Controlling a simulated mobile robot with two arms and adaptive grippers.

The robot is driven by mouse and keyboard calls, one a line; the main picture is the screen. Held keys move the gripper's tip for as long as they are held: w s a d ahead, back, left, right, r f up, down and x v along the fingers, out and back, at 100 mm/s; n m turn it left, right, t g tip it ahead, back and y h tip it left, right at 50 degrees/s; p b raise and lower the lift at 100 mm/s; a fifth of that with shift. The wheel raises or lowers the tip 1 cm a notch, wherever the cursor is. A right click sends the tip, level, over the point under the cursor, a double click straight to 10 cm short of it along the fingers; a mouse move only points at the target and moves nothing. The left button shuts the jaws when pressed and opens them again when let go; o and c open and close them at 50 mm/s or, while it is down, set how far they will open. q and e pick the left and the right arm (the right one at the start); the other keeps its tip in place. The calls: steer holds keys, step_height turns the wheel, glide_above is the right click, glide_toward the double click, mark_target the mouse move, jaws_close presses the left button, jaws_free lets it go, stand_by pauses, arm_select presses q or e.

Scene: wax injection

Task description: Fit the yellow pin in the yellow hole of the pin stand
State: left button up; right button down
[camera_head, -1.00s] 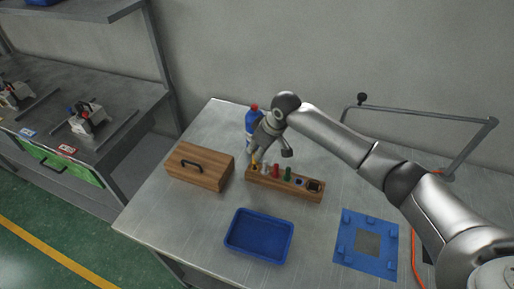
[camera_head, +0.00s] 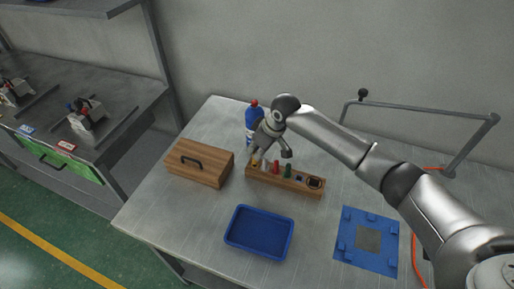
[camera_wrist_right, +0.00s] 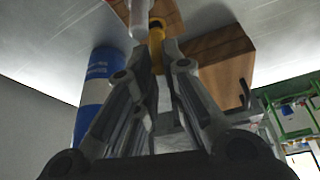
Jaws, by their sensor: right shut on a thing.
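My right gripper (camera_head: 257,156) points down over the stand's left end. It is shut on the yellow pin (camera_wrist_right: 156,42), which shows between the fingertips (camera_wrist_right: 157,68) in the right wrist view. The yellow pin's far end meets the stand (camera_wrist_right: 168,12) there; how deep it sits in the hole is hidden. A whitish pin (camera_wrist_right: 139,18) stands close beside it. My left gripper is not in view.
A wooden box with a black handle (camera_head: 207,170) stands just left of the stand. A blue bottle with a red cap (camera_head: 252,117) is behind my gripper. A blue tray (camera_head: 234,244) and a blue fixture plate (camera_head: 350,252) lie in front, with bare table between.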

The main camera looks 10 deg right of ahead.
steer(key=shift+f, duration=0.65)
steer(key=c, duration=1.4)
jaws_free()
steer(key=shift+c, duration=0.2)
steer(key=v, duration=1.2)
